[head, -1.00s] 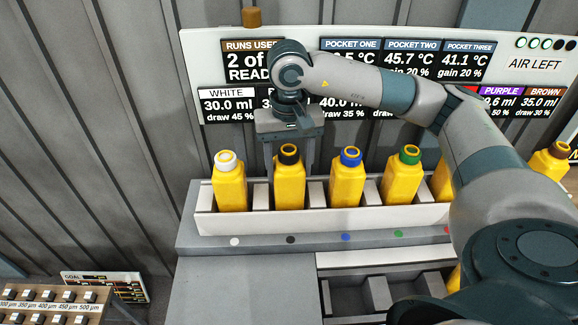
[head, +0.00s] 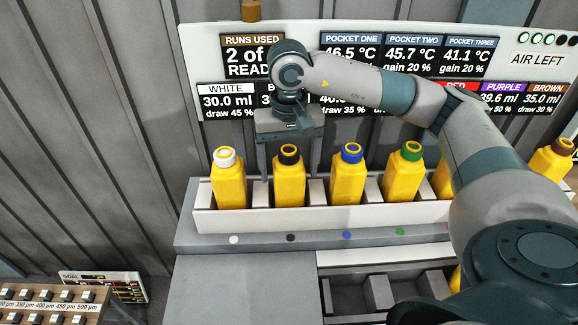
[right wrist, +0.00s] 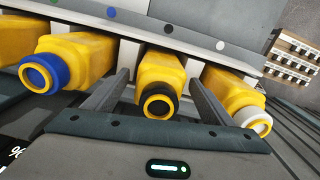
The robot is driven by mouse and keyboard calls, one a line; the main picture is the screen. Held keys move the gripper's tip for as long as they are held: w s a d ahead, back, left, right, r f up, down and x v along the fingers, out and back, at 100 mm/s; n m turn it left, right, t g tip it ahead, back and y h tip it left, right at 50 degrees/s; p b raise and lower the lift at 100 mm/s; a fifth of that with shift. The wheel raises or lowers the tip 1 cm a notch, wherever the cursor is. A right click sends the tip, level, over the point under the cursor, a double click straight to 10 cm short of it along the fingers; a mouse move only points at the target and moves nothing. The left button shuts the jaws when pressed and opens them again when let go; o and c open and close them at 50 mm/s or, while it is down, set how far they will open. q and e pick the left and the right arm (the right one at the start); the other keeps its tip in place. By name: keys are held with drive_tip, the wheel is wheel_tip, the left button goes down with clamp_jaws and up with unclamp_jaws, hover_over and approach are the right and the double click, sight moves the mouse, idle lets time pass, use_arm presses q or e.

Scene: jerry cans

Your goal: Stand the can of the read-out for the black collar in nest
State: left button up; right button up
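The yellow can with the black collar (head: 290,182) stands upright in a slot of the white rack (head: 225,221), second from the left. It also shows in the right wrist view (right wrist: 163,72). My right gripper (head: 290,170) reaches down over this can from behind. In the right wrist view, its two fingers (right wrist: 158,85) are spread, one on each side of the can, with gaps visible. The read-out beside the white one (head: 265,100) is mostly hidden behind my arm, so its values cannot be read. My left gripper is not in view.
White- (head: 228,187), blue- (head: 348,182) and green-collared (head: 403,180) cans stand close by in the rack. A brown-collared can (head: 551,160) is far right. A lower tray with empty compartments (head: 323,300) sits in front. The read-out board (head: 190,60) stands behind.

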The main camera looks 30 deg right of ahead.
drive_tip(key=shift+r, duration=0.45)
wheel_tip(320, 180, up, 16)
drive_tip(key=b, duration=0.2)
drive_tip(key=shift+r, duration=0.25)
idle(0.3)
drive_tip(key=shift+s+f, duration=0.1)
idle(0.4)
